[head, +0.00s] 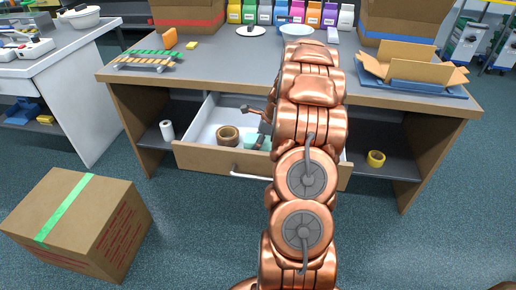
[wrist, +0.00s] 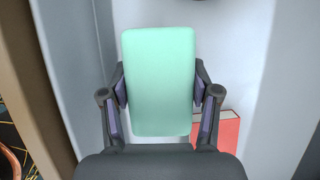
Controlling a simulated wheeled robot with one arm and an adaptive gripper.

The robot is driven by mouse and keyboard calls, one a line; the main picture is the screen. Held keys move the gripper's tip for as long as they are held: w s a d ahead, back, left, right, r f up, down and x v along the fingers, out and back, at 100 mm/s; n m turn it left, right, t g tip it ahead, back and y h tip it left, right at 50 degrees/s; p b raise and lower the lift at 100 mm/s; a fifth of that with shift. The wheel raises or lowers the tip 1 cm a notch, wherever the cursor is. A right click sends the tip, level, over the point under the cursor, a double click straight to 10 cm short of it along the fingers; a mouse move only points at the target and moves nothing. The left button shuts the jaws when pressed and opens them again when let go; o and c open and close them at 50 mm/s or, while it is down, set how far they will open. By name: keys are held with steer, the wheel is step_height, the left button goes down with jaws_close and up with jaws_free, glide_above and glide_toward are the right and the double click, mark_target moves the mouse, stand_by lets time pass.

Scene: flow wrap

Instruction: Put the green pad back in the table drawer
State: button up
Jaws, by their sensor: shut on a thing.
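The green pad (wrist: 160,80) is a pale mint-green rounded block. My gripper (wrist: 160,92) is shut on it, with one finger at each side. In the head view, part of the pad (head: 250,137) shows low inside the open table drawer (head: 205,158), beside the brown tape roll. My arm hides much of the drawer's right side. In the wrist view, white drawer walls and floor surround the pad. I cannot tell whether the pad touches the drawer floor.
A brown tape roll (head: 228,136) lies in the drawer, left of the pad. A red item (wrist: 229,132) lies in the drawer, beside my gripper in the wrist view. A cardboard box (head: 78,222) stands on the floor at left. A yellow roll (head: 376,158) sits on the right shelf.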

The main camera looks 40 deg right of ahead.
steer(key=shift+f, duration=1.7)
steer(key=shift+f, duration=0.1)
steer(key=o, duration=1.1)
